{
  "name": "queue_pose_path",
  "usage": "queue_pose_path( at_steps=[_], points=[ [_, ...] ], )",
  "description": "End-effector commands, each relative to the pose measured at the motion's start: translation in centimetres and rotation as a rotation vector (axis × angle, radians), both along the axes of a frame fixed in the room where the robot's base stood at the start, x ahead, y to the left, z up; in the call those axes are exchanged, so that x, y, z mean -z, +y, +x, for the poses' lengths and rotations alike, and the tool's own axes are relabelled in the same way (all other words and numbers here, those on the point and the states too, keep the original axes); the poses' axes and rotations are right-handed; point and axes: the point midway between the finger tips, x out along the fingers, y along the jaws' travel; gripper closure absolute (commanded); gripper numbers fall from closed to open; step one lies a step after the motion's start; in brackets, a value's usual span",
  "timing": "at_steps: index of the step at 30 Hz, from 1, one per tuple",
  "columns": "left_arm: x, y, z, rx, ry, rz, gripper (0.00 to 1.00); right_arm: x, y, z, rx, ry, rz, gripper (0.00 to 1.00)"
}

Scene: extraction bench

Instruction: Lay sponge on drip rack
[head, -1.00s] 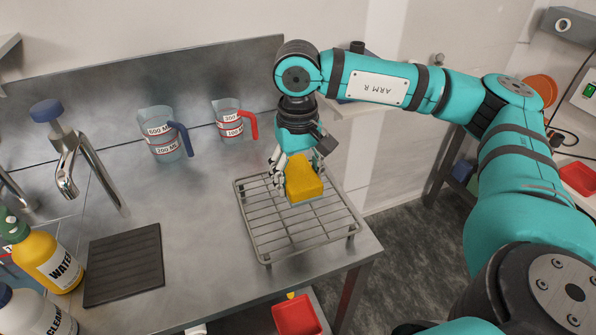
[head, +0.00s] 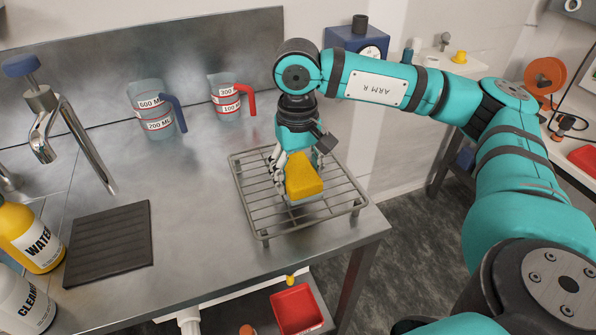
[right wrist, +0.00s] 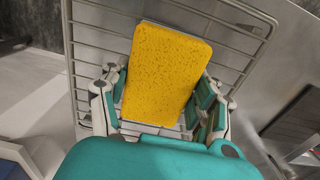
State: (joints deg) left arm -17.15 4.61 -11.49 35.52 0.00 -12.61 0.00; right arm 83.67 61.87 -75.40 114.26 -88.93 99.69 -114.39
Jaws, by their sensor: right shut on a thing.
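The yellow sponge (head: 304,176) is between the fingers of my right gripper (head: 300,165), over the wire drip rack (head: 259,217) on the steel bench. In the right wrist view the sponge (right wrist: 165,75) shows its broad face, with a finger of the right gripper (right wrist: 160,105) on each long side. The rack's wires (right wrist: 95,60) show behind and around it. The gripper is shut on the sponge. I cannot tell whether the sponge touches the wires. My left gripper is not in view.
Two measuring jugs, one with a blue handle (head: 155,110) and one with a red handle (head: 228,95), stand behind the rack. A dark ribbed mat (head: 108,243), a tap (head: 60,125) and bottles (head: 28,238) are at the left. The bench's right edge is close to the rack.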

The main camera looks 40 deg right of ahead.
Motion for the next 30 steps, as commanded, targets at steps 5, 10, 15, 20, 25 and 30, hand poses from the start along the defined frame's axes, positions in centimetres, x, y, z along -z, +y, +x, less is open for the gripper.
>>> queue_pose_path(
  at_steps=[5, 10, 15, 20, 25, 30],
  points=[
    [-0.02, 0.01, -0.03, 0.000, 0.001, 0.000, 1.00, -0.03, 0.01, 0.01, 0.000, 0.000, 0.000, 0.65],
    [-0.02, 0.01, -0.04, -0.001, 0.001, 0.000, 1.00, -0.03, 0.01, 0.01, 0.000, 0.000, 0.000, 0.22],
    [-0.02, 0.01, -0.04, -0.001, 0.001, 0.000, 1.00, -0.03, 0.01, 0.01, 0.000, 0.000, 0.000, 0.10],
    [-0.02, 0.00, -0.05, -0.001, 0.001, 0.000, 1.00, -0.02, 0.01, 0.01, 0.000, 0.000, 0.000, 0.05],
    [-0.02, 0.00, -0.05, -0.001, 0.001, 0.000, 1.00, -0.02, 0.01, 0.01, 0.000, 0.000, 0.000, 0.00],
    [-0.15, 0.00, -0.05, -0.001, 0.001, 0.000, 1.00, -0.21, 0.01, 0.01, 0.000, -0.001, 0.000, 0.00]
  ],
)
